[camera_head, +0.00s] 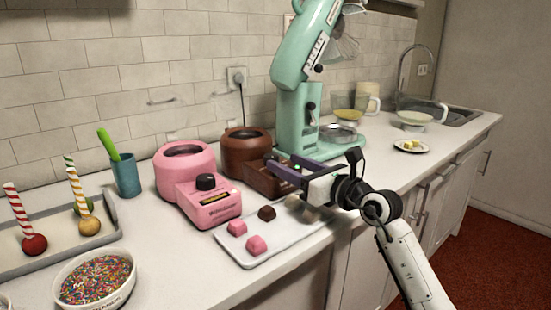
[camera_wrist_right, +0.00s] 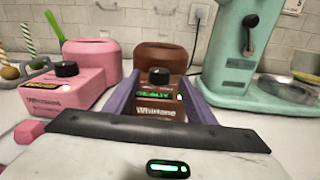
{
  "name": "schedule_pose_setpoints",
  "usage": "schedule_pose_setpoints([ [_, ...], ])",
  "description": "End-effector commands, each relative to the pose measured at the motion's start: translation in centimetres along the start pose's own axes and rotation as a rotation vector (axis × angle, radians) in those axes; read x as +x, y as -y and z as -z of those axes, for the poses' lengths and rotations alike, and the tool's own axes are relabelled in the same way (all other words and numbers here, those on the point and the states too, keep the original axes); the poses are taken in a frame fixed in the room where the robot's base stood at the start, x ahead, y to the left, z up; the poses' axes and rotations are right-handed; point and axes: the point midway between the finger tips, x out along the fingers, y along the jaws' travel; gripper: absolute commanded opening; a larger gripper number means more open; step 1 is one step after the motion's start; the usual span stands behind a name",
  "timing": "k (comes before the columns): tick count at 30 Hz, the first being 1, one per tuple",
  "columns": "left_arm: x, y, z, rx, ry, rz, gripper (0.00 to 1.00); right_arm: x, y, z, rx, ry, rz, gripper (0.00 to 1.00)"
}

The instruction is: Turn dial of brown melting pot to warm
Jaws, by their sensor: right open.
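The brown melting pot (camera_head: 247,147) stands at the back of the counter, right of the pink pot. It also shows in the right wrist view (camera_wrist_right: 160,57). Its black dial (camera_wrist_right: 158,75) sits atop the front box, above a lit green display (camera_wrist_right: 156,95) whose word is too small to read surely. My right gripper (camera_head: 283,168) is open at the brown pot's front, its purple fingers either side of the dial in the wrist view; I cannot tell whether they touch it. In the head view, the fingers largely hide the dial. My left gripper is not in view.
A pink melting pot (camera_head: 186,157) with its own black dial stands close left. A white tray (camera_head: 281,243) with pink and brown pieces lies in front. A mint stand mixer (camera_head: 296,115) stands close right. A sprinkle bowl (camera_head: 69,298) is at front left.

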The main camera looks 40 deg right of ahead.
Motion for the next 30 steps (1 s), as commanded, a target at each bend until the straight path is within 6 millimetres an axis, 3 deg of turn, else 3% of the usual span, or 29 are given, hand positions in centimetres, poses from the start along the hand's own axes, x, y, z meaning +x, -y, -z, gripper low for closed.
schedule_pose_setpoints([
  [3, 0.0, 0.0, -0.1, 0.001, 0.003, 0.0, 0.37, 2.1, 0.0, -0.1, 0.002, 0.001, 0.0, 0.5],
  [9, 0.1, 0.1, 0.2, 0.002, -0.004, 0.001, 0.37, 4.2, 0.0, 0.0, 0.002, 0.0, 0.0, 0.5],
  [19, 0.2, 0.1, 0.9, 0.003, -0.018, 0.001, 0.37, 4.6, 0.0, 0.1, 0.001, 0.0, 0.0, 0.5],
  [27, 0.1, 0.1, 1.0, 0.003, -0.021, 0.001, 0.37, 4.5, 0.0, 0.1, 0.002, 0.0, 0.0, 0.09],
  [30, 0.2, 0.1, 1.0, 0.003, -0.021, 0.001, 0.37, 4.5, 0.0, 0.1, 0.002, 0.0, -0.002, 0.09],
])
